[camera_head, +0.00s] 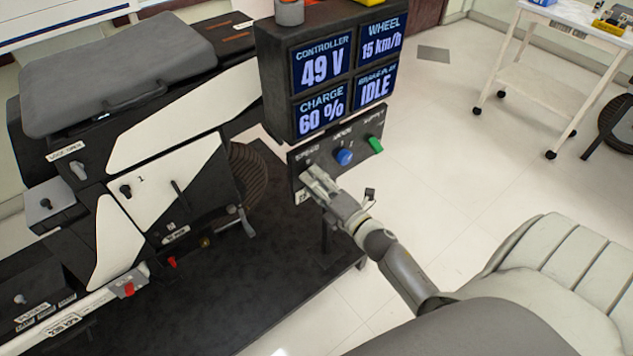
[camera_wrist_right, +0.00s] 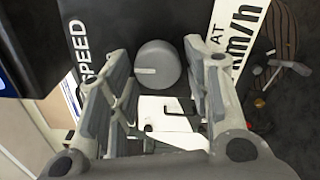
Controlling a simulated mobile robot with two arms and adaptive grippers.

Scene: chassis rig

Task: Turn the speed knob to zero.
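The control panel (camera_head: 325,152) has a SPEED label at its left end, a blue knob (camera_head: 344,156) in the middle and a green switch (camera_head: 375,144) at the right. My right gripper (camera_head: 316,178) is at the SPEED end and hides the speed knob in the head view. In the right wrist view the round grey speed knob (camera_wrist_right: 158,68) shows a pale pointer line and lies between the two spread fingers, with gaps visible on both sides. The wheel display (camera_head: 382,40) reads 15 km/h. My left gripper is not in view.
The display box (camera_head: 268,75) sits just above the panel, showing 49 V, 60 % and IDLE. A vehicle with a dark seat (camera_head: 115,70) stands at left on a black mat (camera_head: 250,300). A white cart (camera_head: 535,75) stands at the back right.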

